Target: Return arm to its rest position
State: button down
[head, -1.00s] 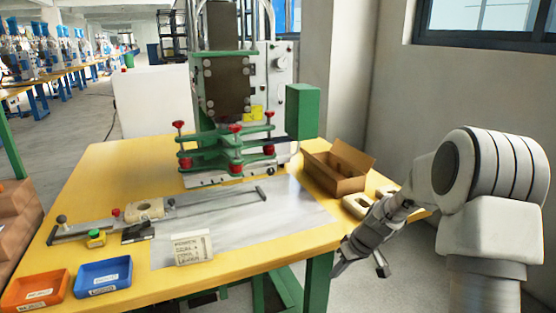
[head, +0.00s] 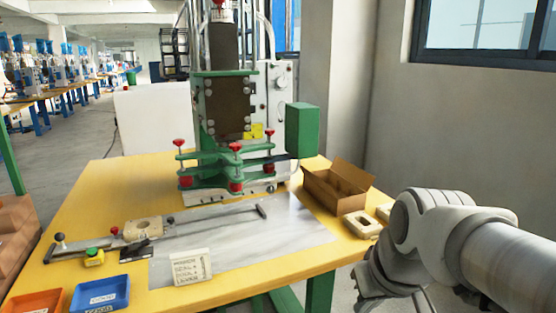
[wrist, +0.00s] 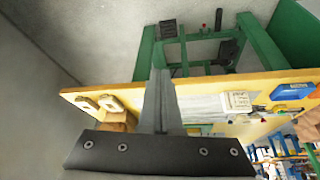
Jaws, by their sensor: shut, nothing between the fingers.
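My gripper (wrist: 160,76) is shut and empty; its two grey fingers meet in the middle of the wrist view. In the head view my arm is folded at the right, off the right edge of the table (head: 122,205), with its end low near the bottom of the picture. The wrist view shows the table edge (wrist: 200,84) upside down beyond the fingers. The fingers appear apart from everything.
A welding press (head: 230,110) stands at the table's back. A cardboard box (head: 338,190) and beige parts (head: 361,224) lie at its right edge, close to my arm. A small sign (head: 190,268), blue bin (head: 98,295) and orange bin (head: 35,303) are in front.

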jog(key=s+r+m+t+p, duration=0.1)
jog(key=s+r, duration=0.1)
jog(key=s, duration=0.5)
notch_tip(320, 180, up, 20)
jog(key=p, duration=2)
jog(key=shift+w+d+f, duration=0.2)
jog(key=shift+w+d, duration=0.15)
